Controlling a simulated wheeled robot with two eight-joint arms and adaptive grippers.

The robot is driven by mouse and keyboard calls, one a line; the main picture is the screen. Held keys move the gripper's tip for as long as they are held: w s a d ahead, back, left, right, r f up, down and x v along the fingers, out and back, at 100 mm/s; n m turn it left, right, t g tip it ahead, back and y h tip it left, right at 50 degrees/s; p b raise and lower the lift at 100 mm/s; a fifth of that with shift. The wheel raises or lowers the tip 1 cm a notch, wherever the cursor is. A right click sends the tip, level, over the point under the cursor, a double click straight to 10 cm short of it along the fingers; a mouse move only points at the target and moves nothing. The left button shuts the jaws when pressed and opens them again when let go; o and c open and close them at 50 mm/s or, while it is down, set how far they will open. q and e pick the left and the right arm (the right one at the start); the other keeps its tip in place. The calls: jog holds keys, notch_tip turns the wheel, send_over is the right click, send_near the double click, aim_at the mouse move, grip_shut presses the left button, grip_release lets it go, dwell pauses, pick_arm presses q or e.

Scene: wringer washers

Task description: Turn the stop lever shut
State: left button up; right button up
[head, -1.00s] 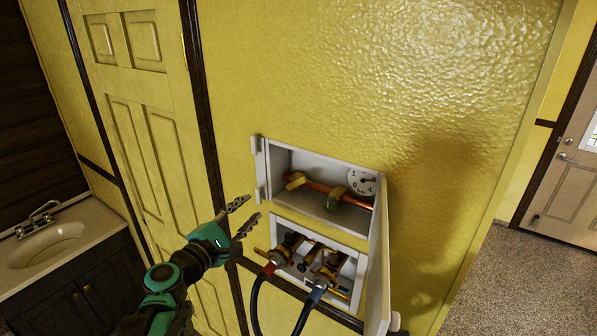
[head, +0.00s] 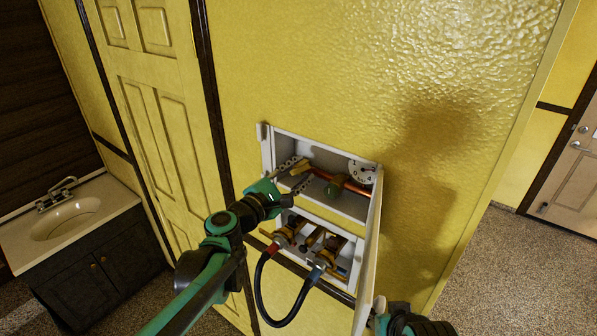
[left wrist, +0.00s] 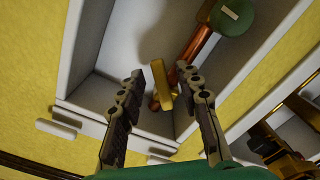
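The stop lever, a yellow-brass handle (head: 300,170), sits at the left end of a copper pipe in the upper compartment of the white wall box. It also shows in the left wrist view (left wrist: 160,85), between the finger tips. My left gripper (head: 297,174) is open, its fingers reaching into the upper compartment on either side of the lever. The left wrist view shows a gap beside the lever, so no grip shows. Part of my right arm, green and black, shows at the bottom edge by the box door; its fingers are not clear.
The white door (head: 368,250) stands open on the right. A sink (head: 68,217) is far left.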

pick_arm(q)
grip_shut()
jog(key=shift+s, duration=0.1)
jog(key=shift+s+d+f+m+b, duration=0.15)
jog(key=shift+f+m+b, duration=0.45)
jog(key=shift+m, duration=0.75)
jog(key=shift+s+d+f+m+b, duration=0.15)
jog(key=shift+f+m+b, duration=0.2)
jog(key=shift+m+b, duration=0.7)
jog(key=shift+d+f+m+b, duration=0.15)
jog(key=shift+f+m+b, duration=0.3)
jog(key=shift+m, duration=1.15)
grip_release()
